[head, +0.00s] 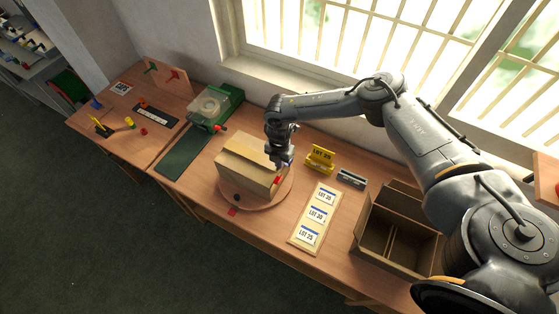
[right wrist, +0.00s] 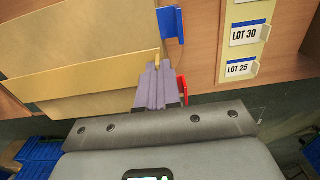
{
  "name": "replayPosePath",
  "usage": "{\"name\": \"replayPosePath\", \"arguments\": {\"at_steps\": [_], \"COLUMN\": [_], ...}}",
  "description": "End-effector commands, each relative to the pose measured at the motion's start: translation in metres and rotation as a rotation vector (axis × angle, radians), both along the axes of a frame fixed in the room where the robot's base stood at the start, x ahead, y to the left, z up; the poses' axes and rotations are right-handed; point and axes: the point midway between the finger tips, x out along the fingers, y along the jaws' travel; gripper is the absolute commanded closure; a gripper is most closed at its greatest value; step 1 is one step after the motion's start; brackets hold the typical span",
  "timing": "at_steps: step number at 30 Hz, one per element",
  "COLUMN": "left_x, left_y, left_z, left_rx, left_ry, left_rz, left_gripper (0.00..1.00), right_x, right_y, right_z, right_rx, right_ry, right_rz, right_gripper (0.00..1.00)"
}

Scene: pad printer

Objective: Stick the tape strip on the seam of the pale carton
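The pale carton (head: 245,178) sits on a round turntable (head: 285,196) in the middle of the bench. Its top flaps are raised a little; their tan faces fill the upper left of the right wrist view (right wrist: 80,40). My right gripper (head: 283,163) is at the carton's right end, close to the flap edge. In the right wrist view its grey fingers (right wrist: 158,85) are together. A thin yellow sliver shows at their tips; I cannot tell whether it is tape or flap edge. I cannot make out a tape strip for certain. My left gripper is not in view.
A green machine (head: 213,104) stands behind the carton to the left, with a dark green mat before it.

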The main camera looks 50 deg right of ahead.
Motion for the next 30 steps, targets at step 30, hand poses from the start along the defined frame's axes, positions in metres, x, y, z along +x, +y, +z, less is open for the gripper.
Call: {"name": "replayPosePath", "arguments": {"at_steps": [30], "left_x": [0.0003], "left_y": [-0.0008], "left_z": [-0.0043], "left_rx": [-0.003], "left_ry": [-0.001], "left_rz": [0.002], "left_gripper": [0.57], "right_x": [0.0], "right_y": [0.0], "right_z": [-0.007], "right_rx": [0.0], "right_ry": [0.0], "right_rz": [0.001], "right_gripper": [1.0]}}
